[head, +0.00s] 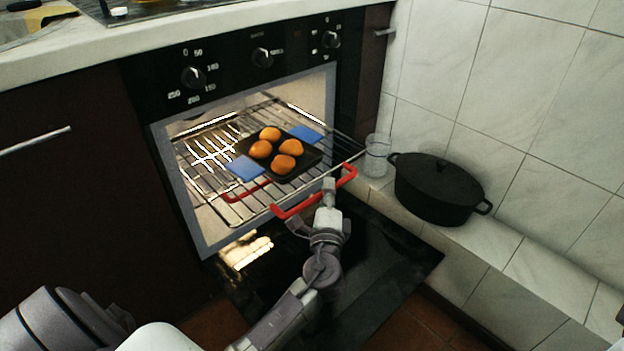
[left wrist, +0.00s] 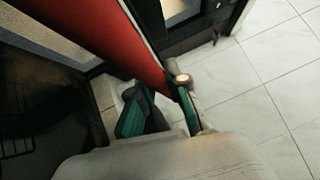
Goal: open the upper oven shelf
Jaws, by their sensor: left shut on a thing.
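The oven shelf (head: 232,198) is a wire rack with a red handle (head: 348,176) at its front edge. The rack sticks partly out of the lit oven. A small dark tray (head: 309,155) with blue grips and several orange-brown buns (head: 284,164) rests on it. My left gripper (head: 322,200) is shut on the red handle, near its middle. In the left wrist view the red bar (left wrist: 110,40) runs up to my left gripper (left wrist: 160,108), whose finger pads are green. My right gripper is not in view.
The oven door (head: 395,262) is folded down below the rack. A black lidded pot (head: 437,188) and a glass jar (head: 376,158) stand on the tiled ledge (head: 505,255) at right. Dark cabinets (head: 75,200) lie left of the oven. Tiled wall (head: 540,90) bounds the right.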

